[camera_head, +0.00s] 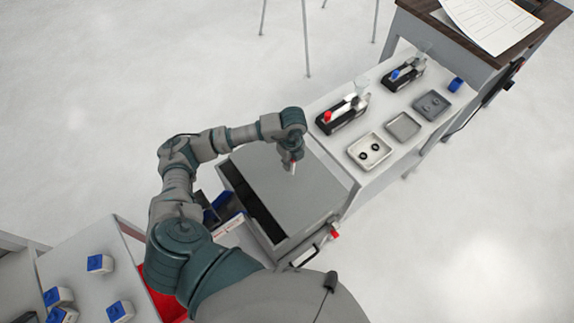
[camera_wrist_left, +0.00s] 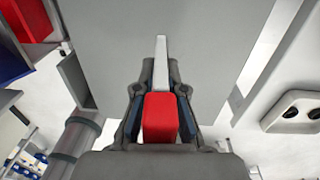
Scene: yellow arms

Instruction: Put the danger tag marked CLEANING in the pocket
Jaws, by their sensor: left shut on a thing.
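My left gripper (camera_head: 292,164) is above the flat grey top of a cabinet (camera_head: 275,190). In the left wrist view, the gripper (camera_wrist_left: 160,80) is shut on a narrow thing with a red block (camera_wrist_left: 160,118) and a pale strip (camera_wrist_left: 160,58) sticking out past the fingertips. I cannot tell whether this is the danger tag. No word CLEANING is readable in either view, and I cannot make out the pocket. My right gripper is not in view.
A white bench holds trays (camera_head: 402,126) and black devices with red (camera_head: 327,117) and blue (camera_head: 396,75) parts. A wooden-topped table (camera_head: 447,22) bears papers. Blue-topped white boxes (camera_head: 100,263) stand on a table at lower left. Open floor lies around.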

